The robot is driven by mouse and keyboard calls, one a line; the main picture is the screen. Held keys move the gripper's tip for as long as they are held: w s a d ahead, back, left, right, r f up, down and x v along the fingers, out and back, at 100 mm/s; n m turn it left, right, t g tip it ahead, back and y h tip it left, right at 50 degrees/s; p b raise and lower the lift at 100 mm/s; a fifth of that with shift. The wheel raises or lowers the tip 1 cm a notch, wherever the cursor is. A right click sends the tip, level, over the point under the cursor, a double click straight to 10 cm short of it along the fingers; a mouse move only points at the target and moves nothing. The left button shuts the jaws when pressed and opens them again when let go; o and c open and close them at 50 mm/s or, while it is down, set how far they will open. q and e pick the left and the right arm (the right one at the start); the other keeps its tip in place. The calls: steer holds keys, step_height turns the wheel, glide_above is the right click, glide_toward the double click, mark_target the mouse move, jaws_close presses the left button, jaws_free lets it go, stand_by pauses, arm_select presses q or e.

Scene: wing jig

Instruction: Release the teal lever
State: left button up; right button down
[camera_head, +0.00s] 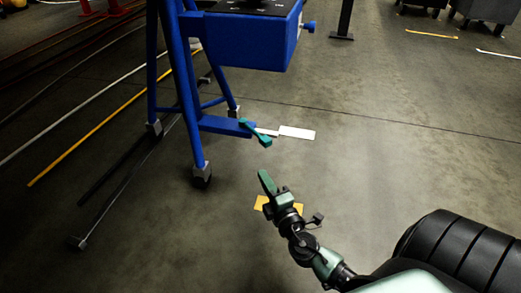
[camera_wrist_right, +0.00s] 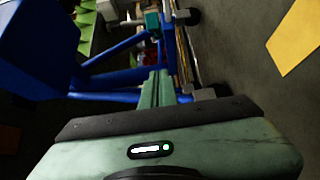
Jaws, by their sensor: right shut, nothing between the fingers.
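The teal lever (camera_head: 262,138) sits at the end of a low blue arm (camera_head: 222,125) that juts from the blue jig stand. It lies at a slant, and it also shows in the right wrist view (camera_wrist_right: 152,22), near the top, beyond the fingertips. My right gripper (camera_head: 264,174) is shut and empty. It points up toward the lever from below in the head view, with a gap between them. In the right wrist view its green fingers (camera_wrist_right: 160,76) are together. My left gripper is not in view.
A blue box (camera_head: 250,40) on blue legs stands above the lever. A leg with a grey foot (camera_head: 201,172) is left of my gripper. A white strip (camera_head: 297,132) lies right of the lever, and a yellow patch (camera_head: 262,202) by my gripper.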

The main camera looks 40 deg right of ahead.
steer(key=w+d+b, duration=0.2)
steer(key=w+d, duration=0.4)
steer(key=w, duration=0.4)
steer(key=shift+w+d, duration=0.1)
steer(key=shift+w, duration=0.05)
stand_by(0.3)
